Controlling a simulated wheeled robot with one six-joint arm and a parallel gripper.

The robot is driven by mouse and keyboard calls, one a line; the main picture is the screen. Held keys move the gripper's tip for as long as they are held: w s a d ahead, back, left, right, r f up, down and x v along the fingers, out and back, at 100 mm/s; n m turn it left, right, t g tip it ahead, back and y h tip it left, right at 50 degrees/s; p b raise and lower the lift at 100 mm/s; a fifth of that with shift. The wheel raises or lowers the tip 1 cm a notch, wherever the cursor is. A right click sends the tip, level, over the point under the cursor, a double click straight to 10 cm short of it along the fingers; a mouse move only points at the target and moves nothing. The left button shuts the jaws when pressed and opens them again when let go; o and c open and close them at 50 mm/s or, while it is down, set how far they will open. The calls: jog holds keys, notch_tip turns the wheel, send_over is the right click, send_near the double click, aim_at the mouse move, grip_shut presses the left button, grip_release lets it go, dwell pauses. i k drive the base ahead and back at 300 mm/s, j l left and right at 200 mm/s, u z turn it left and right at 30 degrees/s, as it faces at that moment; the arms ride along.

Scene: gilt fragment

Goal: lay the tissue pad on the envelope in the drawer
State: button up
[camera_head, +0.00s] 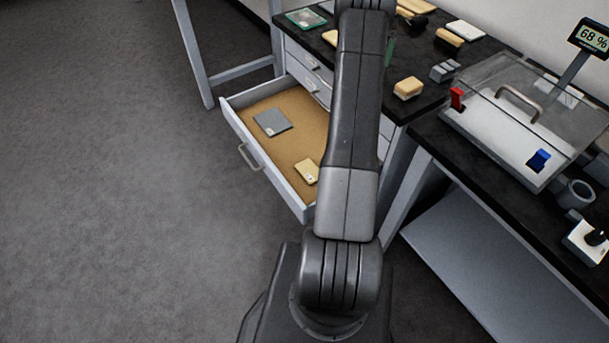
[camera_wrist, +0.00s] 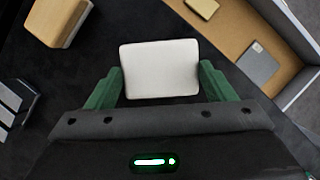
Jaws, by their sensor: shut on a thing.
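The white tissue pad (camera_wrist: 160,58) is between the green fingers of my gripper (camera_wrist: 161,70) in the wrist view, one finger at each side edge. My gripper is shut on it, above the dark bench top. In the head view my arm hides the pad and most of my gripper; only a bit of green finger shows. The drawer (camera_head: 240,139) is pulled out, with a tan floor. A flat grey square, apparently the envelope (camera_head: 271,122), lies inside toward the back left. It also shows in the wrist view (camera_wrist: 258,64), to the right of my gripper.
A small cream packet (camera_head: 306,171) lies in the drawer's near part. A wood-coloured block (camera_head: 408,88) and a grey ridged block (camera_head: 444,71) stand on the bench. A clear-lidded case (camera_head: 520,110) is at the right. The drawer floor around the envelope is bare.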

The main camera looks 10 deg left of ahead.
aim_at(310, 170)
jog(key=k+j, duration=0.1)
jog(key=j, duration=0.3)
jog(key=k+j+z, duration=0.15)
jog(key=j, duration=0.3)
jog(key=k+j, duration=0.15)
jog(key=j, duration=0.25)
jog(key=i+j+z, duration=0.1)
jog(key=j, duration=0.3)
jog(key=i+j, duration=0.15)
jog(key=j, duration=0.2)
jog(key=z, duration=0.05)
